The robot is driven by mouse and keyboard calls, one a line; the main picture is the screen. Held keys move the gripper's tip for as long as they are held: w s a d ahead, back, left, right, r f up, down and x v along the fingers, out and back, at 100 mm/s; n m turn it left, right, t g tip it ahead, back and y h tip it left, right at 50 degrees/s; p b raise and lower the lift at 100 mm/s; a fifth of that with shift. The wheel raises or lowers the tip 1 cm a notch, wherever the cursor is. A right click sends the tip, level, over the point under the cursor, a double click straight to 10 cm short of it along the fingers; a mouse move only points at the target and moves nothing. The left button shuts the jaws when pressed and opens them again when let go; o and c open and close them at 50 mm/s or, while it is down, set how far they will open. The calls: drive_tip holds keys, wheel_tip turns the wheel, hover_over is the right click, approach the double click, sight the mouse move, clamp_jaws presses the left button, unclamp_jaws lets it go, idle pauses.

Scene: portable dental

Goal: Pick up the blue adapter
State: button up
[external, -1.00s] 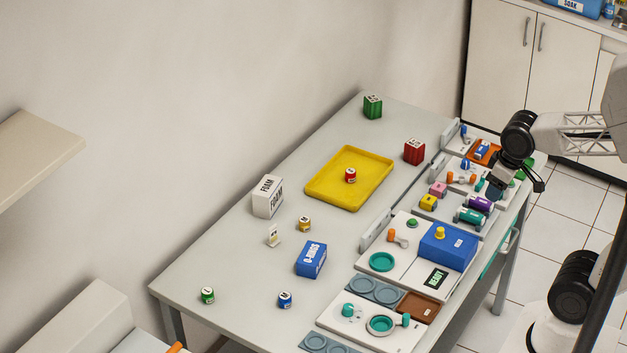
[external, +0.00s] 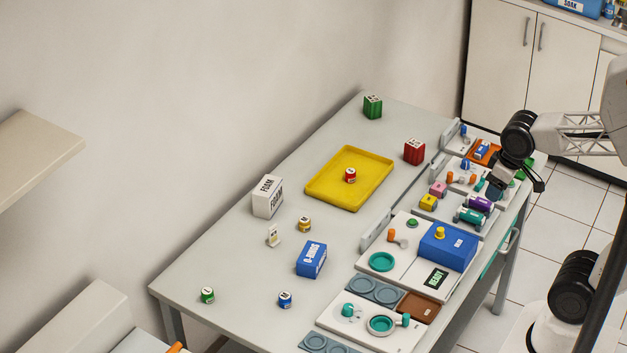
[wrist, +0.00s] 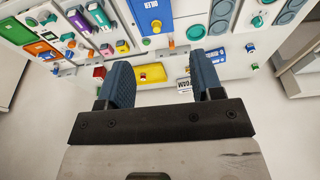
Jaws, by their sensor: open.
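The blue adapter appears to be the small blue can with a white label (external: 285,299), standing upright on the near part of the grey table. It also shows as a tiny blue shape in the wrist view (wrist: 250,47), right of the fingers. My gripper (external: 495,190) is far off, over the right-hand edge of the table by the equipment panels. In the wrist view its two blue fingers (wrist: 164,80) are spread apart with nothing between them close by. The gripper is well away from the blue can and touches nothing that I can make out.
A green can (external: 207,295), a yellow can (external: 304,224) and a blue box (external: 311,259) stand around the blue can. A white FOAM box (external: 268,196) and a yellow tray (external: 318,194) with a red can lie farther back. Equipment panels line the table's right side.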

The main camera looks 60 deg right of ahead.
drive_tip(key=shift+o, duration=0.5)
drive_tip(key=w+a+f+n+g+h, duration=0.1)
drive_tip(key=w+a+f+n+h, duration=0.1)
drive_tip(key=w+n, duration=0.35)
drive_tip(key=w+a+f+n+g+h, duration=0.1)
drive_tip(key=w+a+f+n+h, duration=0.1)
drive_tip(key=w, duration=0.6)
drive_tip(key=n+t+h, duration=0.5)
drive_tip(key=n+t, duration=0.1)
drive_tip(key=n, duration=0.8)
hover_over(285, 300)
drive_tip(key=s+d, duration=0.7)
drive_tip(key=d, duration=0.3)
wheel_tip(285, 300, down, 15)
drive_tip(key=a+f+n+t, duration=0.1)
drive_tip(key=a+f+n, duration=0.1)
drive_tip(key=a+f, duration=0.1)
drive_tip(key=w+a+f+n+t, duration=0.1)
drive_tip(key=a+f+n, duration=0.1)
drive_tip(key=a, duration=0.3)
drive_tip(key=w+a+f+n+t, duration=0.1)
drive_tip(key=a+f+n, duration=0.1)
drive_tip(key=a+f, duration=0.2)
drive_tip(key=shift+a+n+t, duration=0.25)
drive_tip(key=shift+a+t, duration=0.05)
drive_tip(key=shift+a, duration=0.3)
